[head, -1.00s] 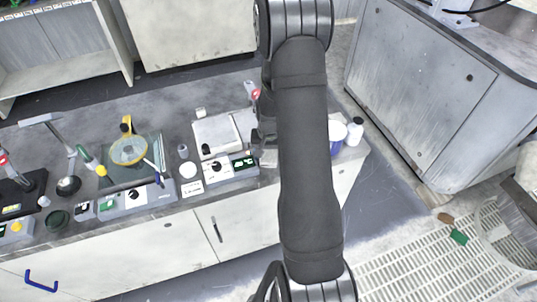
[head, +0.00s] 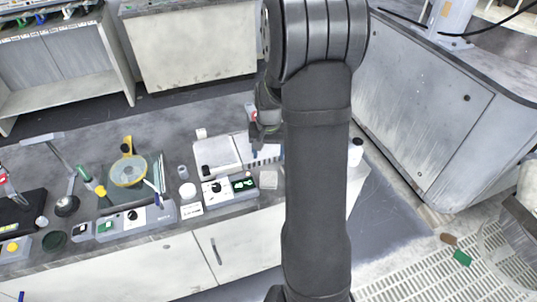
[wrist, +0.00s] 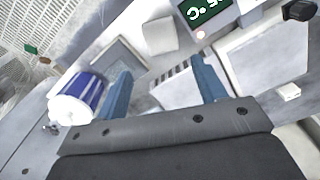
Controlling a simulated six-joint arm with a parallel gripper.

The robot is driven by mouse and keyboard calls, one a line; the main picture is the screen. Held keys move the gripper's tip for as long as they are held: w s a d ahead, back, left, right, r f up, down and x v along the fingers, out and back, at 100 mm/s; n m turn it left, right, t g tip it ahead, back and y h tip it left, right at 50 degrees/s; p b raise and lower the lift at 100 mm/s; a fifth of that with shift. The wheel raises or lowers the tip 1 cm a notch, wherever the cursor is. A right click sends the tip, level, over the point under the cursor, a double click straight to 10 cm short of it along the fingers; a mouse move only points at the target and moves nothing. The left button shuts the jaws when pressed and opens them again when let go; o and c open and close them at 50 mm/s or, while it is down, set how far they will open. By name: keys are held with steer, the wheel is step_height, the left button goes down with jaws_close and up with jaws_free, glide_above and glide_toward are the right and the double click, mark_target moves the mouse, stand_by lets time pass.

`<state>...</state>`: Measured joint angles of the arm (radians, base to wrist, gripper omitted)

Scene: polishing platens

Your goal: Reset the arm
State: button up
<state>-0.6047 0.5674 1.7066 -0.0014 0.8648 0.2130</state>
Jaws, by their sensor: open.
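My gripper (wrist: 163,85) is open and empty in the wrist view, with its two blue fingers apart above the bench top. Between and beyond the fingers are a pale square block (wrist: 160,36) and a flat grey square plate (wrist: 119,62). In the head view my gripper (head: 263,130) is partly hidden by my own arm, over the right part of the bench next to a white device with a green display (head: 243,184).
A white and blue jar (wrist: 78,98) stands close to the left finger in the wrist view. A yellow-rimmed round dish (head: 128,171), control boxes and small bottles crowd the bench in the head view.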

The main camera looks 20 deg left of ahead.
mark_target(268, 177)
step_height(268, 177, down, 12)
steer(key=shift+f, duration=0.1)
steer(key=shift+w+r, duration=0.1)
steer(key=shift+r, duration=1.35)
